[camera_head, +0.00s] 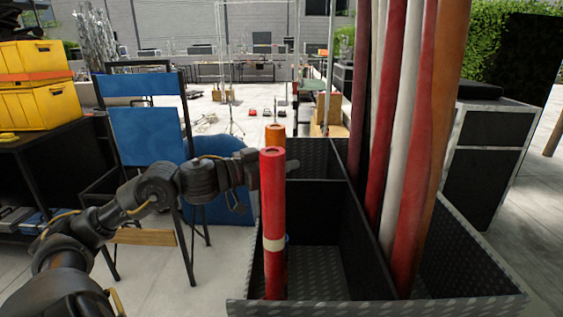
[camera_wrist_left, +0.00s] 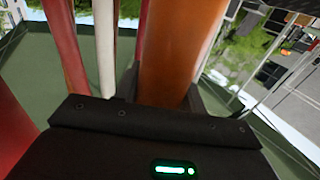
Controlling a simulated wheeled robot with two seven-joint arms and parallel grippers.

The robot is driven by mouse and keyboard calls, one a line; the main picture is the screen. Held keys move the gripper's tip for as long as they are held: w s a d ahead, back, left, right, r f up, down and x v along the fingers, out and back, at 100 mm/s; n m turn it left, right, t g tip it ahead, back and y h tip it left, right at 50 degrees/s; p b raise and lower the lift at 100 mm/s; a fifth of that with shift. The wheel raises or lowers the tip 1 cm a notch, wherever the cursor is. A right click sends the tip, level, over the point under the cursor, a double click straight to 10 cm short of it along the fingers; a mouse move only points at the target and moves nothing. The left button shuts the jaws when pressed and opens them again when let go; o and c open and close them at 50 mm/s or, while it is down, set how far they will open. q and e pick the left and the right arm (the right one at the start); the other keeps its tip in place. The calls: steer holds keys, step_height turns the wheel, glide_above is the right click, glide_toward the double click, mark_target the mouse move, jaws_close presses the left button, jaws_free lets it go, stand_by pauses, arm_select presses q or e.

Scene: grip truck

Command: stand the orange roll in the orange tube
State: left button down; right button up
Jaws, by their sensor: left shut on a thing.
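The orange roll (camera_head: 275,133) shows only its top end in the head view, behind a shorter red roll with a pale band (camera_head: 271,205). My left gripper (camera_head: 266,172) is at the upper part of these rolls and partly hidden by the red one. It is shut on the orange roll, which fills the middle of the left wrist view (camera_wrist_left: 178,50). The orange roll's lower end is hidden, and I cannot make out the orange tube. My right gripper is out of view.
A black diamond-plate bin (camera_head: 375,313) with dividers stands in front. Tall red, white and orange rolls (camera_head: 440,120) lean in its right side. A blue chair (camera_head: 146,130) and yellow cases (camera_head: 38,85) are at left. A black case (camera_head: 490,150) stands at right.

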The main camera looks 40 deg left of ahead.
arm_select(q)
steer(key=shift+f, duration=0.25)
stand_by(0.3)
steer(key=c, duration=0.7)
jaws_free()
steer(key=shift+c, duration=0.2)
steer(key=shift+f, duration=0.1)
steer(key=shift+s, duration=0.1)
steer(key=b+v, duration=0.2)
steer(key=v, duration=0.8)
steer(key=shift+s+b, duration=0.35)
steer(key=shift+b, duration=0.05)
steer(key=shift+a, duration=0.15)
